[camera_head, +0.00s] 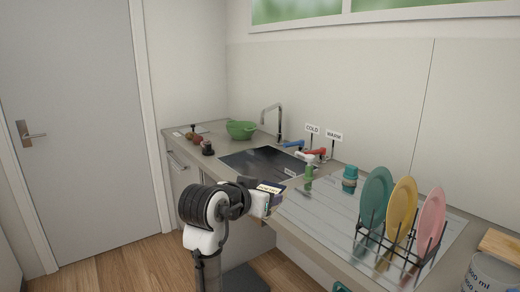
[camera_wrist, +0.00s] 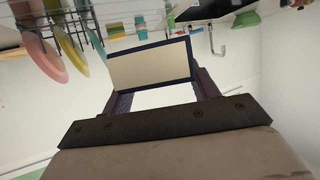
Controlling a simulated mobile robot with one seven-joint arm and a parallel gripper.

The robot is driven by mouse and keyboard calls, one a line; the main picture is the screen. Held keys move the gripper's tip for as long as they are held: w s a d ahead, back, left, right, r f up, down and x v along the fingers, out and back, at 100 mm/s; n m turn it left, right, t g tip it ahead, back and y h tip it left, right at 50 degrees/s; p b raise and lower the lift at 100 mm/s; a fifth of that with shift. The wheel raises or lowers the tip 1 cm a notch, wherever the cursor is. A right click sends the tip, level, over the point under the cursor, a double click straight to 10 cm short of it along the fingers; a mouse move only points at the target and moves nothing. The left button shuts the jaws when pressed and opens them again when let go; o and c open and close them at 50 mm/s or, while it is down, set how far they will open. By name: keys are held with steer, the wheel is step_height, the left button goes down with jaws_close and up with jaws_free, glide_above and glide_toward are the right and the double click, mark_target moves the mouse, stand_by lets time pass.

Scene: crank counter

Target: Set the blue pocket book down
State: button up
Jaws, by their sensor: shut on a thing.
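The blue pocket book (camera_head: 269,189) is in my gripper (camera_head: 260,201), by the counter's front edge where the dark sink and the drainboard meet. Its height above the counter is hard to tell. In the wrist view the book (camera_wrist: 150,66) shows a cream face with a dark blue border, tilted between the two fingers of my gripper (camera_wrist: 162,88). The gripper is shut on it. My arm hides part of the counter front.
The counter (camera_head: 343,269) holds a dark sink (camera_head: 262,163), a green colander (camera_head: 240,130), a tap (camera_head: 279,120), a green bottle (camera_head: 309,172), a teal jar (camera_head: 349,179) and a rack with green (camera_head: 376,198), yellow (camera_head: 402,208) and pink (camera_head: 431,217) plates. The drainboard (camera_head: 318,207) has clear room.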

steer(key=w+a+f+n+t+y, duration=0.1)
steer(key=w+f+n+y, duration=0.15)
steer(key=f, duration=1.15)
steer(key=w+a+f+n+y, duration=0.15)
steer(key=w+f, duration=0.25)
steer(key=f, duration=0.9)
steer(key=s+d+f+n+y, duration=0.1)
steer(key=s+f, duration=0.5)
steer(key=f, duration=0.6)
steer(key=s+d+f+y, duration=0.1)
steer(key=s+f, duration=0.6)
steer(key=f, duration=0.5)
steer(key=shift+d+f+n+t+y, duration=0.2)
steer(key=shift+f+n+t+y, duration=0.1)
steer(key=shift+f+n+t, duration=0.1)
